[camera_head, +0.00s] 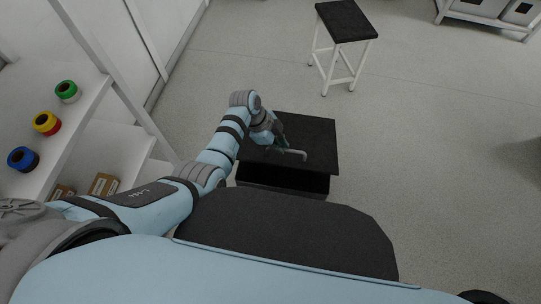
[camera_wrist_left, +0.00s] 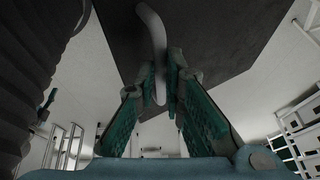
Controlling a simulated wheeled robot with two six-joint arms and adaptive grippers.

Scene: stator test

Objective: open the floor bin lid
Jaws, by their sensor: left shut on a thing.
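The floor bin (camera_head: 285,188) is a black box on the floor in front of my base. Its flat black lid (camera_head: 318,135) also fills the upper part of the left wrist view (camera_wrist_left: 215,35). A light grey bent bar handle (camera_head: 298,154) is on the lid near its front edge. My left gripper (camera_head: 282,148) reaches down over the lid and is shut on the handle; the wrist view shows the handle (camera_wrist_left: 152,28) between its green fingers (camera_wrist_left: 165,75). A dark band shows below the lid's front edge; I cannot tell whether it is a gap or the front wall. My right gripper is not in view.
A black-topped stool (camera_head: 345,20) stands beyond the bin. A white shelf (camera_head: 75,110) with coloured spools and small boxes is at the left. A rack (camera_head: 490,15) stands at the far right. The floor right of the bin is clear.

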